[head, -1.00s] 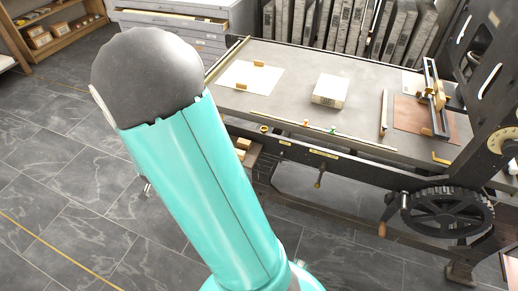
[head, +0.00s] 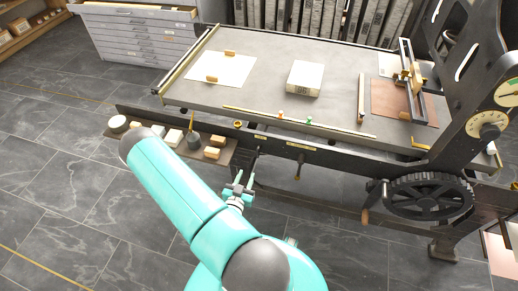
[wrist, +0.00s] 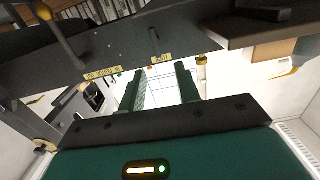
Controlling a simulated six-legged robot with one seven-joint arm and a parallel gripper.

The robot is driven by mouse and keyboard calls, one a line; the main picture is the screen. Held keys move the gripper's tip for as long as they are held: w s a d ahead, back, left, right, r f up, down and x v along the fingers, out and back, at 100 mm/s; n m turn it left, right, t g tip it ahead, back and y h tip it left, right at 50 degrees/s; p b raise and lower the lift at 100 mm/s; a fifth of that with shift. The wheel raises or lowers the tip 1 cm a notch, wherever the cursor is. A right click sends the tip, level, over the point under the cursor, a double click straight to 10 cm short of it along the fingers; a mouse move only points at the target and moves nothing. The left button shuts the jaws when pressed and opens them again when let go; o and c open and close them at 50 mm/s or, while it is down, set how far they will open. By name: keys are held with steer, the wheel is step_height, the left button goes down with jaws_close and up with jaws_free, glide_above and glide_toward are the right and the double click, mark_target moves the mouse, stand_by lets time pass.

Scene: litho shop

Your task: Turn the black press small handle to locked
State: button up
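The black press (head: 335,158) has a dark side rail with small brass labels. A small dark lever with a brass-coloured knob (head: 298,172) hangs below this rail in the head view. In the wrist view, a brass-knobbed lever (wrist: 45,16) stands at upper left and a short thin dark pin (wrist: 155,42) is beside a brass label (wrist: 160,59). I cannot tell for sure which is the small handle, nor read the labels clearly. My gripper (head: 241,180) is left of the hanging lever, apart from it. Its green fingers (wrist: 164,82) are open and empty.
A large black gear wheel (head: 430,198) is at the press's lower right. A low shelf (head: 222,158) with several small blocks and jars lies beyond my arm. The press bed (head: 345,85) holds papers and a pale block (head: 305,78). The tiled floor at left is clear.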

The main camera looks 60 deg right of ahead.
mark_target(257, 153)
steer(key=d, duration=0.9)
steer(key=w+d, duration=0.1)
steer(key=d, duration=0.3)
steer(key=shift+w+d+f, duration=0.1)
steer(key=shift+d, duration=0.2)
steer(key=shift+c, duration=0.4)
jaws_close()
